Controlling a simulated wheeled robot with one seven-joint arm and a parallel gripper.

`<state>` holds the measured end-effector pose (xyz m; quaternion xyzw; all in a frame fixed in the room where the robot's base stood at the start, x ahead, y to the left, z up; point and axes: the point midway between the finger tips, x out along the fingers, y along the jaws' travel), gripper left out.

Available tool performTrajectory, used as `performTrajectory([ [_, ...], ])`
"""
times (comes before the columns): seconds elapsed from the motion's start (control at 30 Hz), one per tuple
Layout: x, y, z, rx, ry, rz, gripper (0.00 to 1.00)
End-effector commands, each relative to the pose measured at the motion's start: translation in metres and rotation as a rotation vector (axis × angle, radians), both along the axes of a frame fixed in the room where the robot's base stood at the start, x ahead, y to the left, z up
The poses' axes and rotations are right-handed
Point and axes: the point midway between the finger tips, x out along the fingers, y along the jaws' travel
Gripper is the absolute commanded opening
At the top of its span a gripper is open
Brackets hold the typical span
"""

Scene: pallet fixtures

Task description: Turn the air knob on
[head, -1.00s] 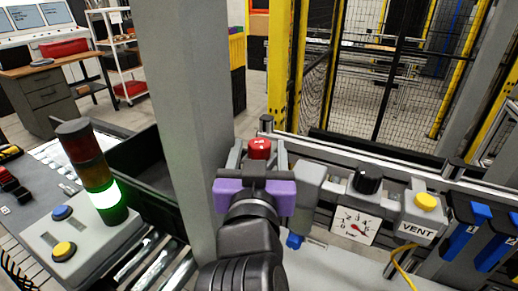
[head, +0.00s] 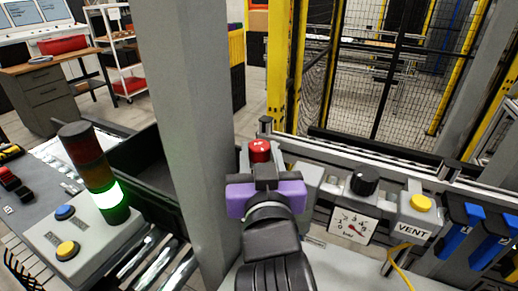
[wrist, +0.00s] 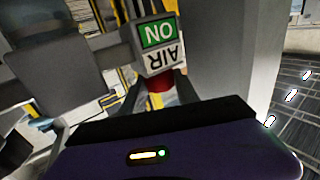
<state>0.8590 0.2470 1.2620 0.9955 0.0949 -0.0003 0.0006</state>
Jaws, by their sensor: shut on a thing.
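The red air knob (head: 260,147) sits on the grey rail by the grey post in the head view. My gripper (head: 260,158) has its two grey fingers shut on the red knob, one on each side. In the wrist view the knob (wrist: 160,86) shows as a small red patch between my fingertips, mostly hidden. Above it in that view is a sign (wrist: 158,45) that reads AIR and ON, upside down, with ON on green. The knob's pointer direction cannot be read.
A grey post (head: 190,120) stands close left of my gripper. To the right are a pressure gauge (head: 352,226), a black knob (head: 364,180), a yellow VENT button (head: 421,203) and blue-handled parts (head: 462,232).

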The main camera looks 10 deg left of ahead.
Motion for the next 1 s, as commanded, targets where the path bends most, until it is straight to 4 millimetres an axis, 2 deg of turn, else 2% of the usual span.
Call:
performTrajectory([
  [0.23, 0.000, 0.000, -0.001, 0.000, 0.001, 0.001, 0.00],
  [0.27, 0.000, 0.000, -0.001, 0.000, 0.001, 0.001, 0.43],
  [0.33, 0.000, 0.000, -0.001, 0.001, 0.000, 0.001, 0.56],
  [0.37, 0.000, 0.000, -0.001, 0.001, 0.000, 0.001, 0.59],
  [0.73, -0.005, 0.000, -0.001, 0.001, -0.001, 0.001, 0.59],
  [1.0, -0.044, -0.008, -0.003, 0.001, -0.002, 0.002, 0.59],
])
